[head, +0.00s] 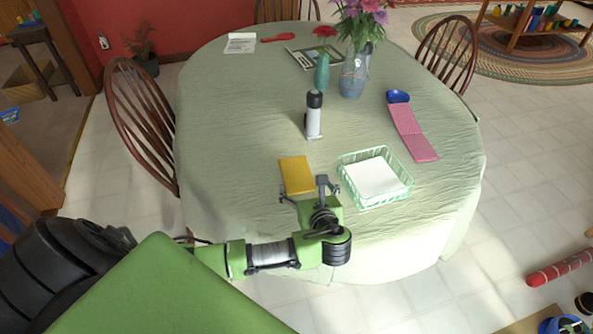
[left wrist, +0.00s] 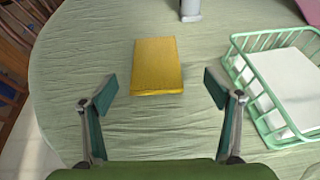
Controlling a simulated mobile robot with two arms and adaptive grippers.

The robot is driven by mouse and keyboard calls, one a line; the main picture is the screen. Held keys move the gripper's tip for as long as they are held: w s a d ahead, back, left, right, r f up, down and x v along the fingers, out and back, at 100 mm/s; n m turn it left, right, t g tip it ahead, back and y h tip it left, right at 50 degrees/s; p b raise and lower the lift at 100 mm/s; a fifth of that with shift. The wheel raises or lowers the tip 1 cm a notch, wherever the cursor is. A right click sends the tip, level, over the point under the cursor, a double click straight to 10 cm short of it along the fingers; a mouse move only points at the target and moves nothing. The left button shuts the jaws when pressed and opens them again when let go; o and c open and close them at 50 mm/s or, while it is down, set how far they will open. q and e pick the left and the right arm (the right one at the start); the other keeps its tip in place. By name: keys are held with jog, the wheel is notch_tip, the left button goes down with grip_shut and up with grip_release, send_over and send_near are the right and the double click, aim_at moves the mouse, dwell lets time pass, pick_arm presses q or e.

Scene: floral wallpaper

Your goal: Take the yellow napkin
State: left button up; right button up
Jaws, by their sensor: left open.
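The yellow napkin (head: 297,175) lies flat on the green-clothed table, near its front edge. In the left wrist view the napkin (left wrist: 158,65) lies ahead of the fingertips, roughly centred between them. My left gripper (head: 308,190) is open and empty, just in front of the napkin's near edge. Its two fingers (left wrist: 161,88) are spread wider than the napkin in the left wrist view. I cannot tell the exact gap between the fingers and the cloth. My right gripper is not in view.
A pale green basket (head: 345,181) with white paper stands close right of the napkin. A white bottle with a black cap (head: 313,118) stands behind it. A pink folded cloth (head: 411,133) lies farther right, and vases (head: 322,72) stand at the back. The table's left side is clear.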

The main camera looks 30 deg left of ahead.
aim_at(296, 170)
pick_arm(q)
jog(key=shift+x, duration=1.05)
jog(key=shift+w+a, duration=0.15)
jog(key=shift+a, duration=0.15)
jog(key=shift+w+a+f, duration=0.15)
jog(key=shift+w+a, duration=0.1)
jog(key=shift+a, duration=0.05)
jog(key=shift+w+a+f, duration=0.15)
jog(key=shift+a, duration=0.15)
jog(key=x, duration=0.3)
jog(key=shift+a, duration=0.35)
jog(key=shift+w+a+f, duration=0.2)
jog(key=shift+w+f, duration=0.05)
jog(key=c, duration=1.2)
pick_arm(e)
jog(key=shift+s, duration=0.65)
